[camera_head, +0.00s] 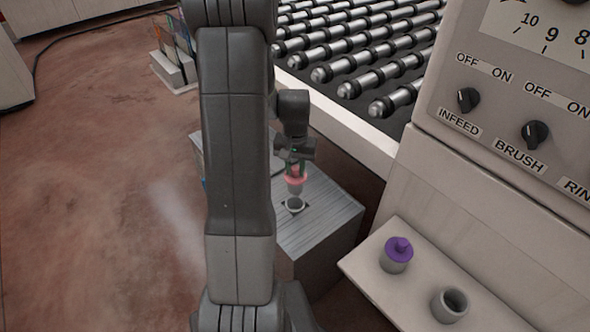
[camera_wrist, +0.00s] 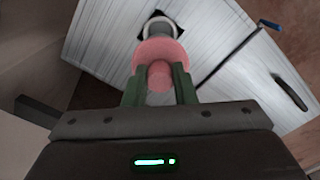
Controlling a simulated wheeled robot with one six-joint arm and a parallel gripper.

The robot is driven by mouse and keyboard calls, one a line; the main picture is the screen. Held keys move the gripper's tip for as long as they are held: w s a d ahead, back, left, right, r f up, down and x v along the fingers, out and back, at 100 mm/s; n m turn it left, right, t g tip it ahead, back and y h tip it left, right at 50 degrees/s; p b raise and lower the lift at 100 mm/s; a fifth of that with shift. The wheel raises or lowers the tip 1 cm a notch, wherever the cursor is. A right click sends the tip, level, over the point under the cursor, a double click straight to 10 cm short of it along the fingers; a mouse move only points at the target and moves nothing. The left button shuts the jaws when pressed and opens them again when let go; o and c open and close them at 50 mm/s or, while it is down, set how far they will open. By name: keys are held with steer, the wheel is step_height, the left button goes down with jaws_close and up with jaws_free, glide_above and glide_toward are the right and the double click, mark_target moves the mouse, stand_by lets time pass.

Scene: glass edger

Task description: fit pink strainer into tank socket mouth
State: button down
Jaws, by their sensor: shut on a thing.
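My gripper (camera_wrist: 160,88) is shut on the pink strainer (camera_wrist: 172,50), with a green finger on each side of its knob in the wrist view. In the head view the pink strainer (camera_head: 296,182) hangs below my gripper (camera_head: 295,167), just above the tank socket mouth (camera_head: 295,205). The socket mouth (camera_wrist: 158,24) is a grey ring in the tank top (camera_head: 330,218). In the wrist view the strainer's flange covers the near part of the ring. I cannot tell whether the strainer's lower end touches the ring.
A purple-topped plug sits in a grey cup (camera_head: 394,262) on the beige shelf (camera_head: 375,300), beside an empty grey cup (camera_head: 450,305). The roller conveyor (camera_head: 350,50) lies behind the tank. The control panel (camera_head: 500,110) stands at right. Open floor (camera_head: 100,180) lies at left.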

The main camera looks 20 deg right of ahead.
steer(key=shift+f, duration=0.1)
steer(key=shift+f+b, duration=2.35)
steer(key=shift+f, duration=0.55)
step_height(320, 180, down, 6)
steer(key=b, duration=0.5)
steer(key=shift+f, duration=0.25)
stand_by(1.2)
steer(key=c, duration=1.1)
jaws_free()
steer(key=shift+r, duration=0.15)
steer(key=p, duration=0.2)
glide_toward(295, 181)
steer(key=f, duration=0.1)
steer(key=w+f, duration=0.1)
steer(key=f, duration=0.1)
steer(key=w+f, duration=0.1)
steer(key=f, duration=0.1)
steer(key=shift+d+f, duration=0.1)
steer(key=shift+d, duration=0.25)
steer(key=shift+f, duration=0.1)
